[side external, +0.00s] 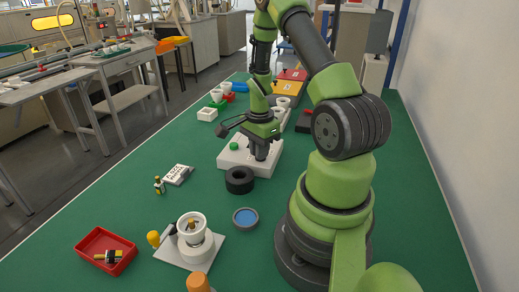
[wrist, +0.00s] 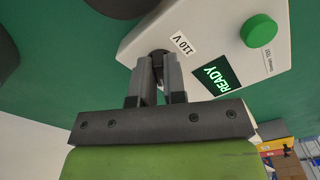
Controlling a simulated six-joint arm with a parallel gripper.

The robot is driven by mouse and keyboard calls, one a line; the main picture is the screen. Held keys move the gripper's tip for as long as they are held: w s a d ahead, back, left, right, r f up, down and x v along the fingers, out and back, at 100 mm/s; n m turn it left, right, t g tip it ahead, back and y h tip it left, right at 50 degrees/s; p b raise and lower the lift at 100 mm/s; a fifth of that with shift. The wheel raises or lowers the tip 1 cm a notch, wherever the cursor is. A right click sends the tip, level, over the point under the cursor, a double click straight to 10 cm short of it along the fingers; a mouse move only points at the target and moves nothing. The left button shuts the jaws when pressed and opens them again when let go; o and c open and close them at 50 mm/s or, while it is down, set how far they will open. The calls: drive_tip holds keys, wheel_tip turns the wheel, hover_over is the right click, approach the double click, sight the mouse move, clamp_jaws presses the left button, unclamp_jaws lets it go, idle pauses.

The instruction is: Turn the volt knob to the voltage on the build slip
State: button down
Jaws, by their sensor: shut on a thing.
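The white control box (side external: 235,155) stands on the green table below my arm. My gripper (wrist: 160,62) points at this face and is shut on the dark volt knob (wrist: 158,54), beside the label. The fingers hide most of the knob, so its pointer cannot be seen. The side view shows my gripper (side external: 261,154) over the box's right part. A white card (side external: 178,174), possibly the build slip, has unreadable writing.
A black ring (side external: 239,180) stands close in front of the box. A white fixture (side external: 190,245) with an amber-handled lever, a blue round dish (side external: 245,218) and a red tray (side external: 106,252) are nearer. A small bulb-like part (side external: 159,186) stands beside the card. White cups stand behind.

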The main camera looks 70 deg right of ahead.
drive_tip(key=c, duration=1.2)
unclamp_jaws()
drive_tip(key=shift+r, duration=0.1)
wheel_tip(320, 180, up, 9)
drive_tip(key=shift+f, duration=0.1)
drive_tip(key=shift+r, duration=0.5)
